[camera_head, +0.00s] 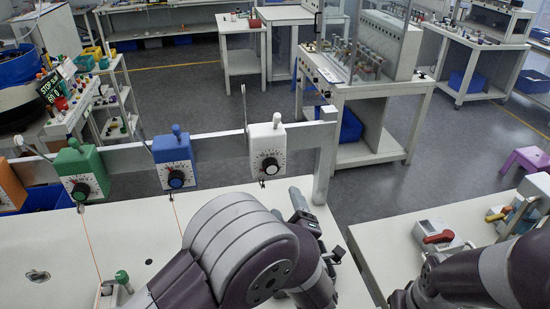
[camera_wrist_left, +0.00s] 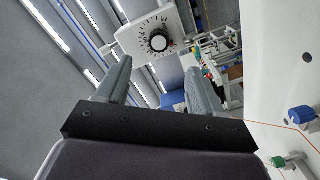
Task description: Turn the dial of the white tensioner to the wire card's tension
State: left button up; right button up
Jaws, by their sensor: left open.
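The white tensioner (camera_head: 267,148) hangs on the rail at the right end of the row. Its round dial (camera_head: 270,166) has a black knob with a pale face and a printed scale, too small to read. In the left wrist view the white tensioner (camera_wrist_left: 147,36) and its dial (camera_wrist_left: 158,41) show beyond the fingertips. My left gripper (camera_head: 304,212) is below and right of the tensioner, partly hidden by my arm. In the wrist view the gripper (camera_wrist_left: 160,76) is open and empty, apart from the dial. I cannot identify a wire card. My right gripper is out of view.
Blue (camera_head: 173,160), green (camera_head: 80,174) and orange (camera_head: 10,186) tensioners hang left on the same rail (camera_head: 222,145). Thin orange wires run down to the white table (camera_head: 140,235). A green-topped post (camera_head: 122,278) stands there. A second table (camera_head: 395,235) with a red-handled device (camera_head: 438,236) stands right.

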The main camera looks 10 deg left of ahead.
aim_at(272, 170)
pick_arm(q)
jog(key=p+x, duration=0.3)
jog(key=x, duration=0.8)
jog(key=shift+a+r+p, duration=0.15)
jog(key=shift+a+p, duration=0.05)
jog(key=shift+p, duration=0.15)
jog(key=shift+w+a+r, duration=0.1)
jog(key=shift+w+a, duration=0.25)
jog(key=shift+w, duration=0.35)
jog(key=c, duration=1.1)
